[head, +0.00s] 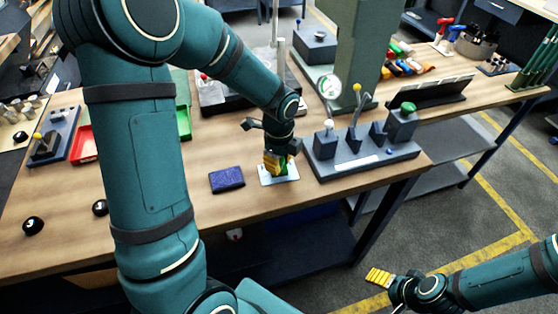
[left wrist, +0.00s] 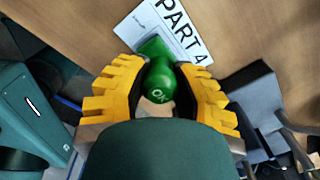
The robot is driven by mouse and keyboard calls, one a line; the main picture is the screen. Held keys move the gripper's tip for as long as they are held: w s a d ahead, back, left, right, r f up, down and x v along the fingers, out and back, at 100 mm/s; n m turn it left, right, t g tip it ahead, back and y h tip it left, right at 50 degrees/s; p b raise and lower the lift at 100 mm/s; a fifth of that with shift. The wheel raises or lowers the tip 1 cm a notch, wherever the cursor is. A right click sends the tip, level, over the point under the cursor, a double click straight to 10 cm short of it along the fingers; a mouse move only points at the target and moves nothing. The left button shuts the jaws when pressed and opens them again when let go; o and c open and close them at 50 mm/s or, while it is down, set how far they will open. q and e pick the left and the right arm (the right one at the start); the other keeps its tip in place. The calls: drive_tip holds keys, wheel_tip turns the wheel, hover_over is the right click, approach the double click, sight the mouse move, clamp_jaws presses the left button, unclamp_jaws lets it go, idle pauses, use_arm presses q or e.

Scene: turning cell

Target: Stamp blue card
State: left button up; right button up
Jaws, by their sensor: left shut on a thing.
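My left gripper (head: 276,163) points down at the front of the bench and is shut on a green stamp (left wrist: 160,80) with "OK" on its rounded top. A white card (head: 291,176) lies flat on the bench below it; in the left wrist view the card (left wrist: 140,31) reads "PART 4". The stamp's lower end is over the card; I cannot tell whether they touch. A dark blue rectangular pad (head: 227,179) lies just left of the card. My right gripper (head: 379,277) is low at the right, away from the bench, its finger gap unclear.
A grey fixture (head: 365,160) with levers and a green knob stands right of the card. A dial gauge (head: 329,86) is behind it. Red (head: 83,145) and green (head: 184,120) trays and black knobs (head: 33,225) are at the left. Bare wood lies in front of the blue pad.

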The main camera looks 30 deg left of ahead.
use_arm(q)
drive_tip(key=shift+f+b, duration=0.4)
drive_tip(key=shift+f, duration=0.15)
idle(0.5)
idle(1.1)
wheel_tip(320, 180, up, 5)
drive_tip(key=p, duration=0.4)
drive_tip(key=shift+f, duration=0.15)
drive_tip(key=shift+r+p, duration=1.1)
drive_tip(key=shift+r, duration=0.05)
